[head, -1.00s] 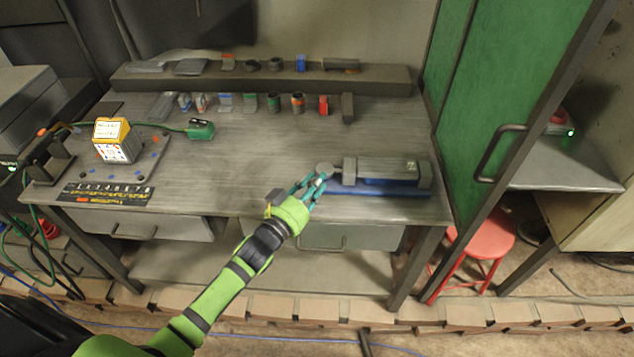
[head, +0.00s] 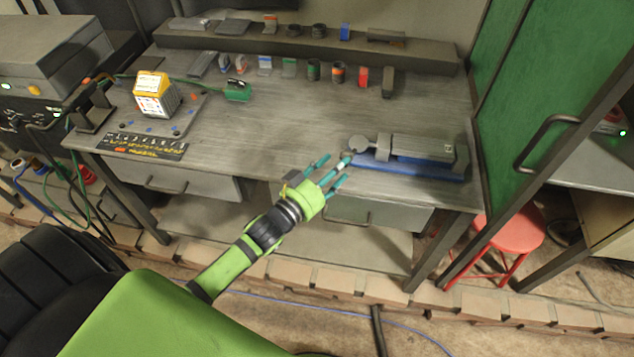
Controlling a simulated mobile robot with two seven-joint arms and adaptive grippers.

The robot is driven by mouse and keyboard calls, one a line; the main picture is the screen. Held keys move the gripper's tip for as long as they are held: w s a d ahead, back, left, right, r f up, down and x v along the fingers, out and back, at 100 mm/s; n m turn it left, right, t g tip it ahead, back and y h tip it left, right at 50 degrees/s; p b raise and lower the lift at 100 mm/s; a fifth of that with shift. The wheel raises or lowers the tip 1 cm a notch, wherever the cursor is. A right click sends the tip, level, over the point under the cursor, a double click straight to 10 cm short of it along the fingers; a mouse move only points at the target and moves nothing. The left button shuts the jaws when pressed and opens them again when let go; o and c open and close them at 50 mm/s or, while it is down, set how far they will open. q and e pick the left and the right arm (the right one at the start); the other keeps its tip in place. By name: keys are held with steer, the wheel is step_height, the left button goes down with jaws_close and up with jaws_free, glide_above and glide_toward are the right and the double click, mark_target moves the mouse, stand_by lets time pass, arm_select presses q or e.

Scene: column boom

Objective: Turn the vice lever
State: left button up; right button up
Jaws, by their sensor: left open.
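The vice (head: 420,148) is a grey metal body on a blue base at the right front of the workbench. Its round grey end piece (head: 359,143) faces left, with a small pale-tipped part beside it that may be the lever (head: 346,161). My left gripper (head: 333,176) is open, its teal fingers spread just left of and in front of the vice's end. The fingers appear apart from the round piece; whether one touches the small part I cannot tell. My right gripper is not in view.
The workbench (head: 270,120) has bare room left of the vice. A yellow and white box (head: 155,97) and a green connector (head: 238,91) stand at left. A shelf (head: 300,40) with small items runs along the back. A green cabinet door (head: 540,110) stands right.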

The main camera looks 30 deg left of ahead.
arm_select(q)
steer(key=v, duration=0.7)
steer(key=shift+s, duration=0.3)
steer(key=shift+a, duration=0.1)
